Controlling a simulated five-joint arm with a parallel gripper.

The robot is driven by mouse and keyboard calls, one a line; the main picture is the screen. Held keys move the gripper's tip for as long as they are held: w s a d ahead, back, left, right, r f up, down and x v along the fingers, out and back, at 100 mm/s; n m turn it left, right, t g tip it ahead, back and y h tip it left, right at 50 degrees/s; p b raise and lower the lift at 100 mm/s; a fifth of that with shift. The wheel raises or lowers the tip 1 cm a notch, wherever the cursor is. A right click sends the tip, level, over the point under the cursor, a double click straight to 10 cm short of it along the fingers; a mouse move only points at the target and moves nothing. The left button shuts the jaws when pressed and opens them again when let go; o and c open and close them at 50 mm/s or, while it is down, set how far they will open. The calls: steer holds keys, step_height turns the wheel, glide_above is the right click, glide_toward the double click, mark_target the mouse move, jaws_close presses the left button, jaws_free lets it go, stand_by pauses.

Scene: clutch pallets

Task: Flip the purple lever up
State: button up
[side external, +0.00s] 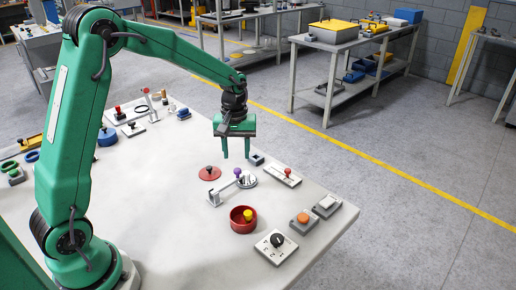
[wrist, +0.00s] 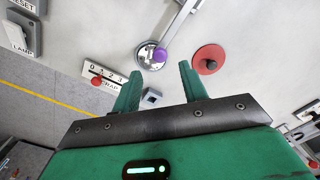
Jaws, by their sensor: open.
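The purple-knobbed lever lies near the middle of the table; its purple knob (side external: 237,171) is at the end of a pale bar that runs low from a white bracket (side external: 213,199). The knob sits by a round silver disc (side external: 248,182). In the wrist view the purple knob (wrist: 159,54) shows just beyond the gap between my fingertips, with the bar (wrist: 181,27) running up and right. My gripper (side external: 236,157) is open and empty, pointing down above the table. It also shows in the wrist view (wrist: 161,68). I cannot tell its exact height above the knob.
A red disc with a knob (side external: 209,174) is left of the lever. A red-knobbed slider (side external: 287,175) and a small blue-grey block (side external: 257,160) are right and behind. A red bowl (side external: 240,226), black dial (side external: 277,241) and orange button (side external: 303,220) stand toward the front edge.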

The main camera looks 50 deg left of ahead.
mark_target(237, 170)
steer(key=shift+f, duration=2.85)
jaws_close()
